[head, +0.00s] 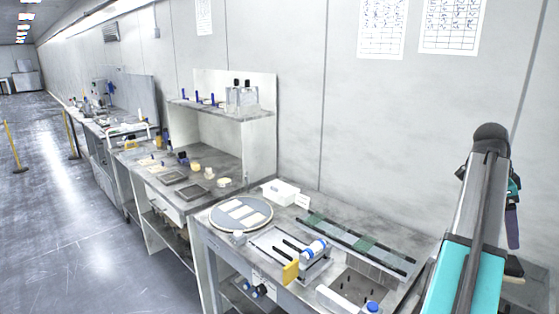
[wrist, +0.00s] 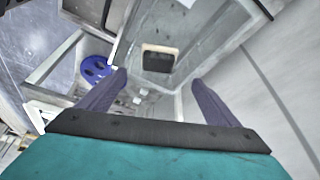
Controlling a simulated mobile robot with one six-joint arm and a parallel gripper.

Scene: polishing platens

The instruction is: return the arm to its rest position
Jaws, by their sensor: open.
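My arm rises at the right of the head view, with a dark rounded joint at its top. My gripper (head: 512,225) hangs partly hidden behind the arm there, pointing down. In the wrist view my gripper (wrist: 160,85) shows two dark purple fingers spread wide apart. It is open and nothing is between the fingertips. Below and beyond the fingers lies a dark block with a pale edge (wrist: 159,58), apart from them. A blue round piece with holes (wrist: 95,69) lies left of the left finger.
A bench (head: 330,196) runs along the wall. A shelf unit (head: 262,142) stands farther left.

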